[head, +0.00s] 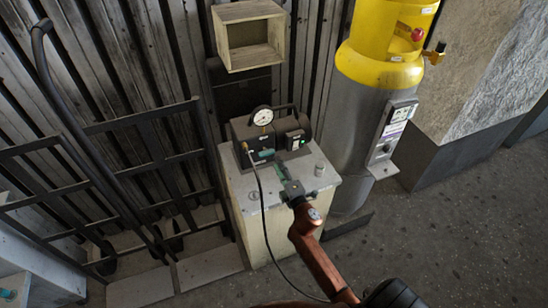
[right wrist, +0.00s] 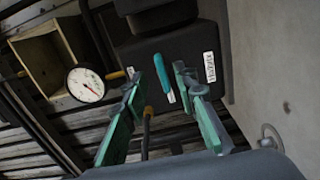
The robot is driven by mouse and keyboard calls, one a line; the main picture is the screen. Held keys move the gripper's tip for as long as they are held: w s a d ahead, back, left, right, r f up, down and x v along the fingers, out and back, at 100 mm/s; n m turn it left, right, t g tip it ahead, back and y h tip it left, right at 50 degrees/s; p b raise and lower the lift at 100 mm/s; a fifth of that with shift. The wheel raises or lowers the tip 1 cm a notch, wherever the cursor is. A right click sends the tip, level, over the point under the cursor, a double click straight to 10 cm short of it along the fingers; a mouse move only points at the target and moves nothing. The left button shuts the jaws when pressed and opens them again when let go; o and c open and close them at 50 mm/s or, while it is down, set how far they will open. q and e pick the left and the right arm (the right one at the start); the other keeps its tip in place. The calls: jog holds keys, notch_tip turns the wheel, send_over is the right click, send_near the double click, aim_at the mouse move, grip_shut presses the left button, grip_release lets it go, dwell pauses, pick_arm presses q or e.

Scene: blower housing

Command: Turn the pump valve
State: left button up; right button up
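The pump (head: 270,135) is a dark unit with a round white gauge (head: 262,116), standing on a pale cabinet. Its valve appears to be the small teal lever (head: 263,155) on the pump's front. In the right wrist view the teal lever (right wrist: 164,78) stands tilted on the dark housing, seen between the fingertips. My right gripper (head: 279,168) reaches over the cabinet top, close in front of the lever. Its green fingers (right wrist: 157,86) are apart with a gap on both sides of the lever; contact is not visible. My left gripper is not in view.
A yellow and grey cylinder (head: 378,80) stands right of the cabinet (head: 297,194). A wooden box (head: 250,35) hangs behind. A black hose (head: 263,205) runs down the cabinet front. A dark metal trolley (head: 110,170) stands left. Floor at right is clear.

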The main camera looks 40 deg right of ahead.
jog(key=v, duration=0.4)
dwell(0.5)
